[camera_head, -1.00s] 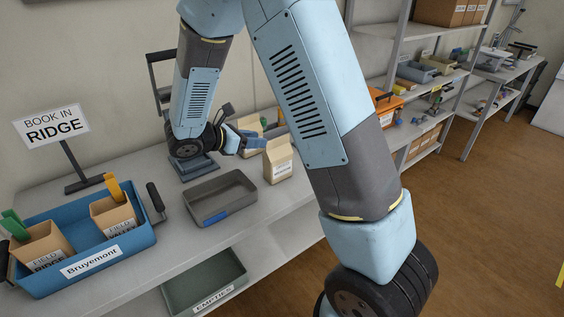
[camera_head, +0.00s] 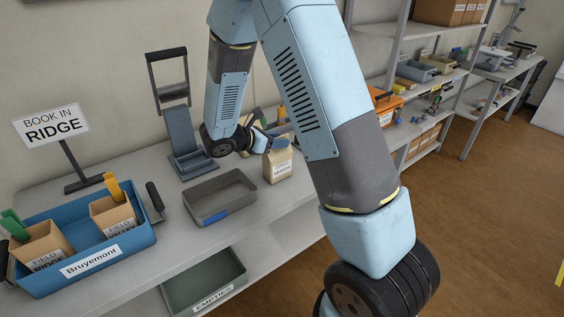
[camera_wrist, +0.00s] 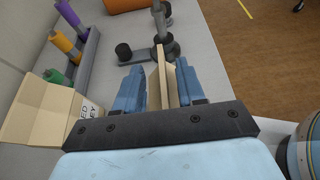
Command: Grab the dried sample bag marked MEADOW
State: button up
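A tan paper bag (camera_head: 279,166) stands on the bench right of the grey tray; its label is too small to read in the head view. My gripper (camera_head: 272,141) is at the top of this bag. In the wrist view my gripper (camera_wrist: 161,88) is open, with one blue finger on each side of the bag's upright top (camera_wrist: 163,76). That bag's label is hidden there. A second tan bag (camera_wrist: 38,112) stands to the left in the wrist view, its label partly cut off and ending in "ED" and "EY". The word MEADOW is not readable anywhere.
A grey tray (camera_head: 190,212) and a blue Bruyemont crate (camera_head: 142,241) with two field bags sit on the bench to the left. A dark upright stand (camera_head: 181,135) is behind the tray. In the wrist view, a rack with coloured tubes (camera_wrist: 88,55) and a dark stand (camera_wrist: 160,45) are beyond the fingers.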

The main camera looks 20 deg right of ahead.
jog(key=shift+c, duration=0.3)
grip_shut()
jog(key=shift+a, duration=0.1)
dwell(1.0)
